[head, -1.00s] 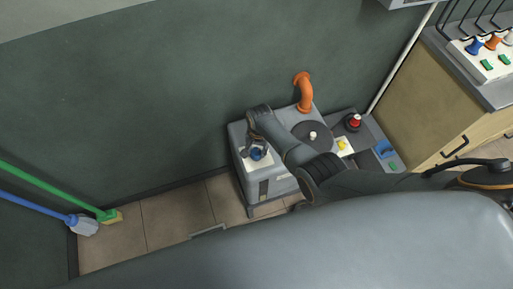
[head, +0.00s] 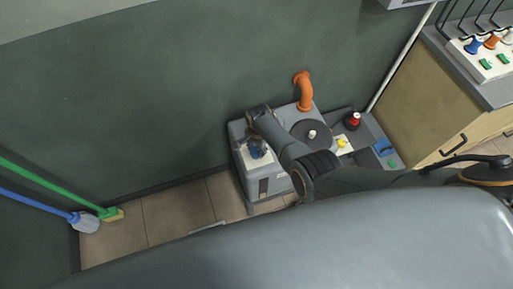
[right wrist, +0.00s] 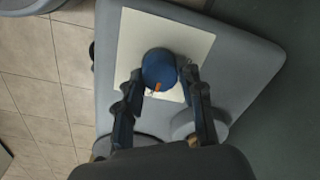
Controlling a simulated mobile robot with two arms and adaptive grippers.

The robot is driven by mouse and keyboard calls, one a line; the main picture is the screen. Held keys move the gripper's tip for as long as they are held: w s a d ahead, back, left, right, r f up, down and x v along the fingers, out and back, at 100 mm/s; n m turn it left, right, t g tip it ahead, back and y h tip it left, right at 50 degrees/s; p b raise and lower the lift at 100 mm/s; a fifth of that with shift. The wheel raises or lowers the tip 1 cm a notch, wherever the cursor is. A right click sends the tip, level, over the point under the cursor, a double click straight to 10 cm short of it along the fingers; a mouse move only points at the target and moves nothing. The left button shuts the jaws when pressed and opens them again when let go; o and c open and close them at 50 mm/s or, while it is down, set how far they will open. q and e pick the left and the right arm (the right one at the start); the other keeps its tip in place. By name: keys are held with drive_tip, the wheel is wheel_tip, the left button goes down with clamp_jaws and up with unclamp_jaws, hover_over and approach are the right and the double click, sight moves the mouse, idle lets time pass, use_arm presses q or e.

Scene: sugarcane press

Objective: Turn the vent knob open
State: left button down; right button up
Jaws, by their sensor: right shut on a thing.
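The vent knob (right wrist: 159,69) is round and blue with an orange mark on its lower edge in the right wrist view. It sits on a pale square plate (right wrist: 202,46) on top of the grey machine. My right gripper (right wrist: 160,78) is shut on the knob, with one finger on each side of it. In the head view the blue knob (head: 256,152) shows small at the machine's left end, partly hidden by my right gripper (head: 257,149). My left gripper is not in view.
The grey machine (head: 240,132) stands against the dark green wall. An orange pipe (head: 305,90), a red button (head: 354,119) and a yellow knob (head: 342,143) are right of the gripper. A wooden cabinet (head: 420,105) stands farther right. Open tiled floor lies to the left.

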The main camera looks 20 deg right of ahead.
sight(257, 150)
drive_tip(key=shift+w, duration=0.1)
drive_tip(key=o, duration=1.2)
drive_tip(key=shift+s+d+r, duration=0.1)
drive_tip(key=shift+s+r, duration=0.05)
drive_tip(key=shift+r, duration=2.9)
drive_tip(key=shift+s+d+r, duration=0.1)
drive_tip(key=shift+r, duration=2.9)
